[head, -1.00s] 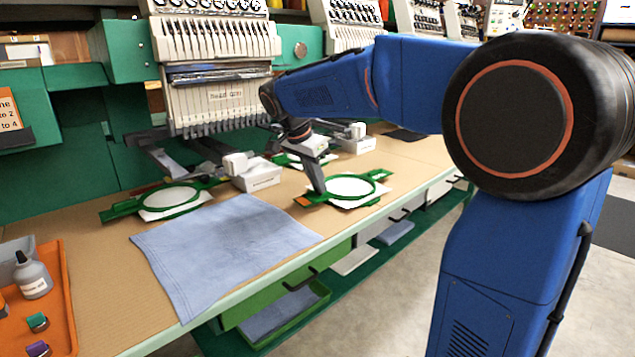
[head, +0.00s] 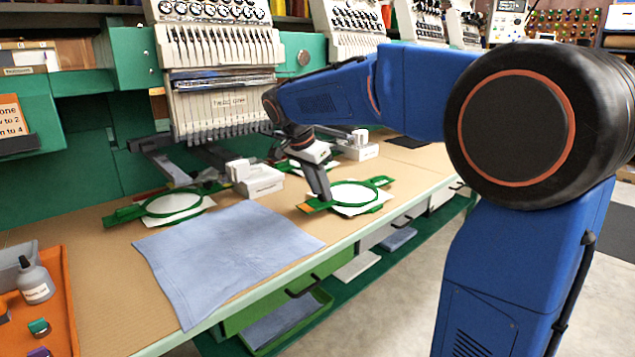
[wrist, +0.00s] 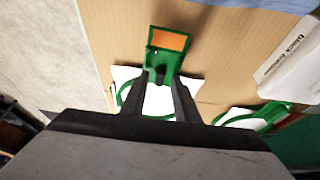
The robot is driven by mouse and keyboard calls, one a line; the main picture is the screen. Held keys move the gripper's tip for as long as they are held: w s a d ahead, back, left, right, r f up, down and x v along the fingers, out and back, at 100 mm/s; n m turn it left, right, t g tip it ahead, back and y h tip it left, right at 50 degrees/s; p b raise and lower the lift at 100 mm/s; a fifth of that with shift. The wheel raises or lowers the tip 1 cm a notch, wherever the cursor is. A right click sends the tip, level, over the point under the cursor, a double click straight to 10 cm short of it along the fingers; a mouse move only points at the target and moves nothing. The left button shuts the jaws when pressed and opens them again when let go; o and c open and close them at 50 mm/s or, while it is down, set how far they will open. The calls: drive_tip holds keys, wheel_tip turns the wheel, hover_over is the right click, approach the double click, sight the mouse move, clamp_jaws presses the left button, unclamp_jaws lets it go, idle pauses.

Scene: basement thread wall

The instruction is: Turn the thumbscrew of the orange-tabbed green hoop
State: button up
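The green hoop with the orange tab (head: 304,207) lies on the tan table, holding white fabric. In the wrist view its orange tab (wrist: 169,40) faces up at the end of a green bracket, with the ring and white fabric behind the fingers. My gripper (head: 325,197) points down at the tab end of this hoop. In the wrist view the two dark fingers of my gripper (wrist: 164,76) are apart, at either side of the bracket's inner end. The thumbscrew cannot be made out clearly; the fingers hide that spot. Whether they touch it cannot be told.
Another green hoop (head: 172,203) lies to the left, and a third (head: 300,166) sits behind my gripper. A blue cloth (head: 225,255) covers the table's front. White boxes (head: 258,182) stand near the machine. An orange tray (head: 62,295) holds a bottle.

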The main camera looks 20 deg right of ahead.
drive_tip(key=v, duration=1.7)
drive_tip(key=shift+s+r, duration=0.1)
drive_tip(key=s+d+f+n+t+y, duration=0.1)
drive_tip(key=s+f+n, duration=0.6)
drive_tip(key=s+f, duration=0.7)
drive_tip(key=s+d+f+n+t+y, duration=0.2)
drive_tip(key=s+f+n, duration=0.5)
drive_tip(key=s+f, duration=0.8)
drive_tip(key=shift+s+d+y, duration=0.5)
drive_tip(key=shift+d+y, duration=0.1)
